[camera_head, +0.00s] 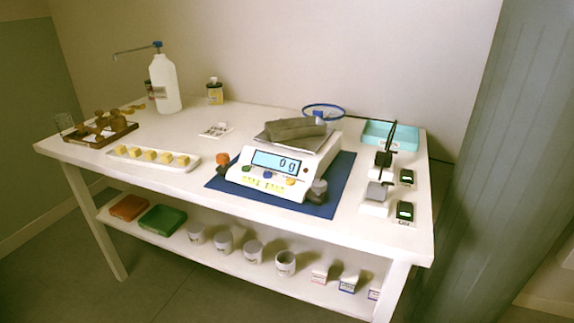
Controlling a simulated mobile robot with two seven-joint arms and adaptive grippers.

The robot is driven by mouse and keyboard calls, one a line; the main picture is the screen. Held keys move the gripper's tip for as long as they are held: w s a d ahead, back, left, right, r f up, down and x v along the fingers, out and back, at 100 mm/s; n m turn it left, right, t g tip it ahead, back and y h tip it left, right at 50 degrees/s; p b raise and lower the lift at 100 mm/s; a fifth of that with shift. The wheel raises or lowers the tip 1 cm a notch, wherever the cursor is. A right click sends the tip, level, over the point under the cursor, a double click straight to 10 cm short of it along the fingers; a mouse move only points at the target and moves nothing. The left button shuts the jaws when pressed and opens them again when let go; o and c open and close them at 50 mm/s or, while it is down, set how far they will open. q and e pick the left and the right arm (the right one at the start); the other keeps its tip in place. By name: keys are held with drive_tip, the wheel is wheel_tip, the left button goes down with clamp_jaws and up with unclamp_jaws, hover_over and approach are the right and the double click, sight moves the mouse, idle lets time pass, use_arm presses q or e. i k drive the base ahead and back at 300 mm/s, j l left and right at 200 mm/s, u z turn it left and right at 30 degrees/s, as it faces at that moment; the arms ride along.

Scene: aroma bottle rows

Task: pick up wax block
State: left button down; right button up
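Several small yellow blocks, which look like wax (150,155), sit in a row on a long white tray (192,167) at the table's front left. A grey-brown block-like thing (290,129) lies on the pan of a white scale (272,184), whose display reads 0 g. I cannot tell whether it is wax. Neither of my grippers is in view, and nothing is being held in the picture.
The scale stands on a blue mat (335,185) on the white table (225,110). A white pump bottle (164,84) and wooden rack (100,132) stand left. A teal tray (391,136) and small black devices stand right.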

sight(183, 160)
drive_tip(key=i+j, duration=0.3)
drive_tip(key=i+j+z, duration=0.1)
drive_tip(key=i+j, duration=0.2)
drive_tip(key=j, duration=0.2)
drive_tip(key=i+j, duration=0.25)
drive_tip(key=j, duration=0.2)
drive_tip(key=i+j, duration=0.3)
drive_tip(key=j+z, duration=0.05)
drive_tip(key=j, duration=0.05)
